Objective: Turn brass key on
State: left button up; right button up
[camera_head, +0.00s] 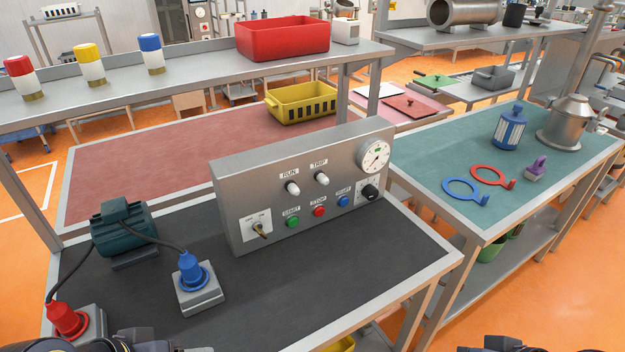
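The brass key (260,231) sits in the key switch at the lower left of the grey control panel (240,185). The key is tilted; its white label plate (251,222) carries small position marks that are hard to read. My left gripper's arm shows only partly at the bottom edge, left of centre, below and in front of the panel; its fingertips are not clearly visible. My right arm shows only as a dark part at the bottom right edge, far from the key, with its fingers out of the picture. Nothing touches the key.
The panel also has a green button (293,221), a red button (319,211), a blue button (344,201), a black knob (370,191) and a gauge (374,155). A motor (122,229), blue plug (193,271) and red plug (68,320) stand left. The black mat before the panel is clear.

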aim_at(257, 225)
jog(key=l+u, duration=1.05)
jog(key=k+j, duration=0.05)
jog(key=j, duration=0.05)
